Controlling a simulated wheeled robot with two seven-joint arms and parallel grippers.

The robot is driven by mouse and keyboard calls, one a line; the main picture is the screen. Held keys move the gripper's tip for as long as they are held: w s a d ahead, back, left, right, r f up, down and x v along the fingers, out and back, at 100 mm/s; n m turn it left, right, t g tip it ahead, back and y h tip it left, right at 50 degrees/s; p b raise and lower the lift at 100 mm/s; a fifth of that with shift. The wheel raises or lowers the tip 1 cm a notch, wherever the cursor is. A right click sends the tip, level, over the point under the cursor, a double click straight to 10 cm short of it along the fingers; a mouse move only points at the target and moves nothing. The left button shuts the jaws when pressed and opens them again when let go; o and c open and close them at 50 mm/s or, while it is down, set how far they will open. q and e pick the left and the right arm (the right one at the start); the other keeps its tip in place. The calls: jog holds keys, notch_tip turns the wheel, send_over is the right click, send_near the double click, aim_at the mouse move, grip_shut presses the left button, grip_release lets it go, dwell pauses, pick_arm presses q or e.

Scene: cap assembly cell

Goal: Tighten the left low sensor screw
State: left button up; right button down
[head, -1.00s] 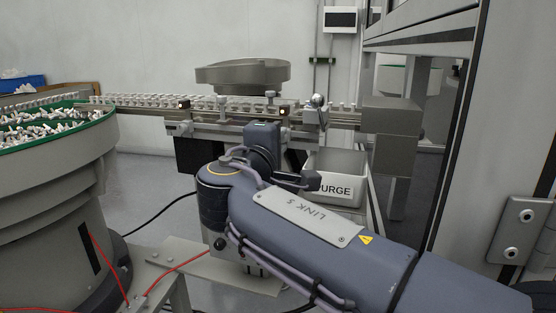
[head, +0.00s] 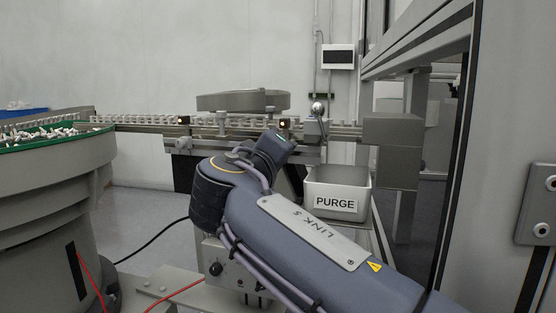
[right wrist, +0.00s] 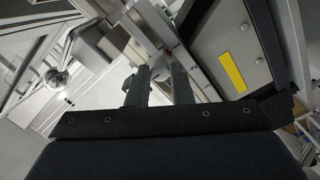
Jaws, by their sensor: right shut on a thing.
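A feed rail (head: 345,130) carries a left sensor (head: 183,120) and a right sensor (head: 285,123), each with a small orange light. Below the left sensor is a small pale knob (head: 183,143). My right arm crosses the head view from the lower right, and its gripper is hidden there behind the wrist. Most of that part is hidden between the fingers. My left gripper is in neither view.
A grey PURGE bin (head: 338,190) stands right of my wrist, below the rail. A ball-topped lever (head: 318,108) rises from the rail. A large bowl feeder (head: 40,200) fills the left. A machine frame and panel (head: 515,120) close off the right.

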jog(key=shift+f, duration=0.1)
dwell(0.3)
jog(key=c, duration=1.3)
grip_release()
jog(key=shift+s, duration=0.1)
jog(key=v, duration=0.7)
jog(key=shift+s+a+p, duration=0.2)
jog(key=shift+s+p, duration=0.1)
jog(key=shift+p, duration=0.1)
